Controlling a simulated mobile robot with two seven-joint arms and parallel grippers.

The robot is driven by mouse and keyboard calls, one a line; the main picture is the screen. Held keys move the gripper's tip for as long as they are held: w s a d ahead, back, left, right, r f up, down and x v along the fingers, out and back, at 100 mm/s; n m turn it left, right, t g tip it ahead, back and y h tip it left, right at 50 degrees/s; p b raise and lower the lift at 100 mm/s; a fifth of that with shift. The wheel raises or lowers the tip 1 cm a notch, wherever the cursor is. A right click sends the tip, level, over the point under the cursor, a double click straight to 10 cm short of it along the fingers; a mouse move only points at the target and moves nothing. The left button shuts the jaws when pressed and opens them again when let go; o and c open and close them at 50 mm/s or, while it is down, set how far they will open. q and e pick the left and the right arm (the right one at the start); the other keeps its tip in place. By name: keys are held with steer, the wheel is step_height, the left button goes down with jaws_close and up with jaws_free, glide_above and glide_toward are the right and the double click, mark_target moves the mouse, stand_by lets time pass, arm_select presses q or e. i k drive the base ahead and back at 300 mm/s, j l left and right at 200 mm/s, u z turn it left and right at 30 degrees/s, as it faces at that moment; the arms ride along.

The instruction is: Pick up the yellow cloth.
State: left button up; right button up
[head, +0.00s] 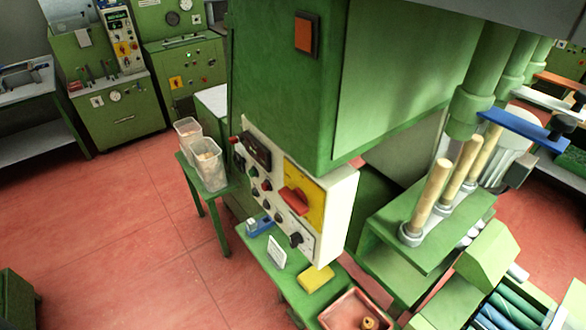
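A small flat yellow cloth (316,279) lies on a narrow green table (291,289) at the bottom middle of the head view. It is below the white control panel of a large green machine. It looks roughly square, and nothing covers its top. Neither of my grippers shows in the head view, so I cannot see where they are relative to the cloth.
A reddish tray (331,316) with a small round brown item (369,323) is right of the cloth. A white card (277,252) and a blue item (259,226) stand on its left. The control panel (325,241) overhangs close behind. Red floor (140,240) is clear at left.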

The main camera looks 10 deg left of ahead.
mark_target(313, 278)
steer(key=i+j+z, duration=0.2)
steer(key=j+z, duration=0.2)
steer(key=j, duration=0.5)
steer(key=i+j+z, duration=0.1)
steer(key=j+z, duration=0.3)
steer(key=j, duration=0.5)
steer(key=j+z, duration=0.4)
steer(key=j, duration=0.5)
steer(key=i+j+z, duration=0.55)
steer(key=j, duration=0.3)
steer(key=k, duration=0.05)
